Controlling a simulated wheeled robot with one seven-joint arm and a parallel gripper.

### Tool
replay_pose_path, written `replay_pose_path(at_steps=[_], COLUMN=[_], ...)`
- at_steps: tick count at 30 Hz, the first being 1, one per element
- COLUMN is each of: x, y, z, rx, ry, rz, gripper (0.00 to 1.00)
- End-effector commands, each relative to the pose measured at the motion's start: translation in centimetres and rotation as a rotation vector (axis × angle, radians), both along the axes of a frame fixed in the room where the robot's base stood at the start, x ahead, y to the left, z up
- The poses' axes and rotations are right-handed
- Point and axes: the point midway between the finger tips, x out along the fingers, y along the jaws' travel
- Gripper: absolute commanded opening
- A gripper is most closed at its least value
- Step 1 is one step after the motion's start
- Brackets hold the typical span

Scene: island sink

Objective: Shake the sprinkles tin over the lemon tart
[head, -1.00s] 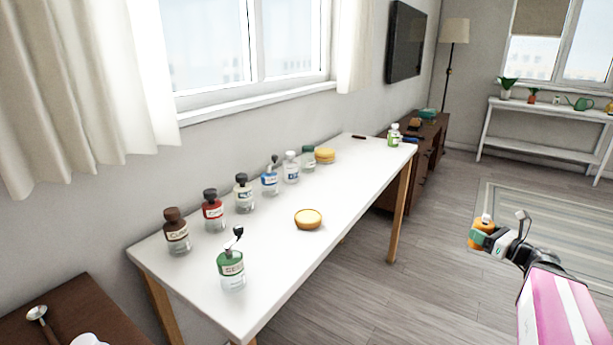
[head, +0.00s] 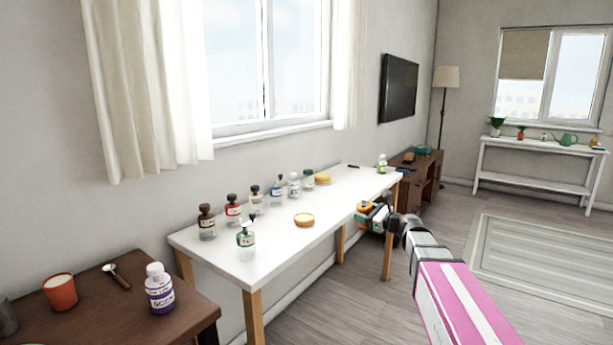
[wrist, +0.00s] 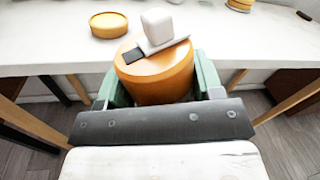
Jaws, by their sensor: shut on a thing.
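My gripper (wrist: 155,92) is shut on an orange round tin (wrist: 158,82) with a white block-like piece on its top; I take it for the sprinkles tin. In the head view the tin (head: 364,207) is small and partly hidden by my gripper (head: 372,213), at the white table's front edge. The lemon tart (head: 304,220), small, round and yellow-orange, lies on the white table (head: 270,250), left of the tin. In the wrist view the tart (wrist: 109,25) is beyond the tin to the left, clearly apart from it.
Several labelled bottles (head: 256,197) line the table's back and left, with a green-labelled bottle (head: 246,240) nearer the front. A yellow stack (head: 322,179) stands behind. A brown table (head: 90,305) with a white bottle (head: 159,290) is at front left. The tabletop right of the tart is mostly clear.

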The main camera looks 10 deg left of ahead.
Motion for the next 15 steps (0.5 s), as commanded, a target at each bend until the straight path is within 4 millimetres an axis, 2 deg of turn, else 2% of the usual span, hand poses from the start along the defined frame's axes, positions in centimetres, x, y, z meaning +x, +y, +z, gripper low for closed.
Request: replay_pose_path(at_steps=[1, 9, 12, 15], x=[1.0, 3.1, 3.2, 3.2], y=[2.5, 13.7, 17.2, 19.7], z=[1.2, 7.2, 9.2, 10.7], rx=[-0.01, -0.071, -0.088, -0.101], ry=[-0.023, -0.128, -0.158, -0.181], rz=[0.01, 0.033, 0.039, 0.043], gripper=[0.34, 0.34, 0.34, 0.34])
